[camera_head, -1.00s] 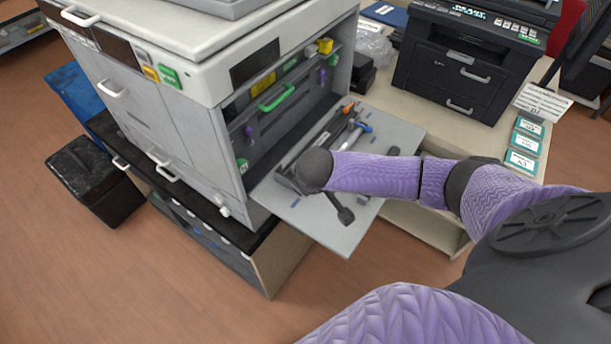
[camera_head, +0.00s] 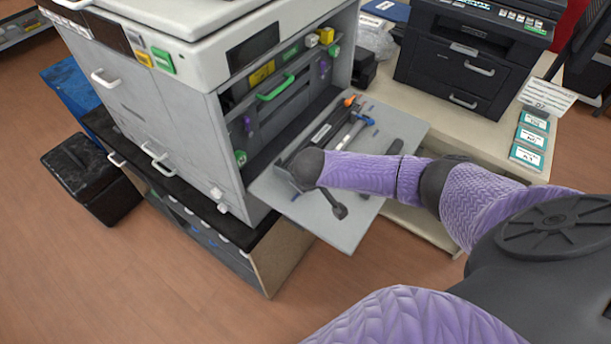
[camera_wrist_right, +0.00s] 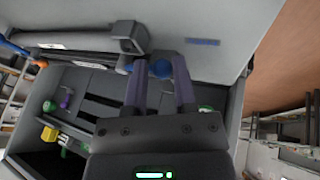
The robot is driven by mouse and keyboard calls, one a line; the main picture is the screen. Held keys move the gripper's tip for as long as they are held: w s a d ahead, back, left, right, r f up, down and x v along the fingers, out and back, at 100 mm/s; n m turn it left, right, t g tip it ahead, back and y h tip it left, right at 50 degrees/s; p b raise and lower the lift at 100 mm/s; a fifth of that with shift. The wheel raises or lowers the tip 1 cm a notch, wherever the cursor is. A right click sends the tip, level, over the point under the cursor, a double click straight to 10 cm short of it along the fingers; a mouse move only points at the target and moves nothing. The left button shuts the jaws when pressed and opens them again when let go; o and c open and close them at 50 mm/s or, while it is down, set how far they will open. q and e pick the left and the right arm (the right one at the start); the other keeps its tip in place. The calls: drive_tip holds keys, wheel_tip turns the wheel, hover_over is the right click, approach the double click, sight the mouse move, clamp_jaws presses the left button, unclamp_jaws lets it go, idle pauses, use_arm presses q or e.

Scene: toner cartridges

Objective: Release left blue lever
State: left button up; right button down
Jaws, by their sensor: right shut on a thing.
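The right gripper (camera_wrist_right: 160,85) shows in the right wrist view with one finger on each side of a round blue lever end (camera_wrist_right: 160,68), shut on it. The lever sits at the end of a dark grey cartridge-like bar (camera_wrist_right: 85,41) by the open door panel (camera_wrist_right: 215,65). In the head view my right arm comes in from the right over the lowered door (camera_head: 345,235) and hides the fingertips and this lever. Another blue lever (camera_head: 360,120) lies farther back on the door, near an orange part (camera_head: 349,101). My left gripper is not in view.
The large grey printer (camera_head: 150,100) stands open, with a green handle (camera_head: 275,87), and purple and green knobs inside. A black printer (camera_head: 455,60) and teal-edged boxes (camera_head: 527,145) stand on the side table. Open floor lies in front.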

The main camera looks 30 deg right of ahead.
drive_tip(key=shift+d+r, duration=0.1)
drive_tip(key=shift+w+r, duration=0.1)
drive_tip(key=shift+w, duration=0.05)
drive_tip(key=shift+w+m+h+p, duration=0.1)
drive_tip(key=shift+m+h+p, duration=0.2)
drive_tip(key=shift+m+p, duration=0.2)
drive_tip(key=c, duration=0.7)
unclamp_jaws()
drive_tip(key=shift+o, duration=1.4)
drive_tip(key=shift+w, duration=0.1)
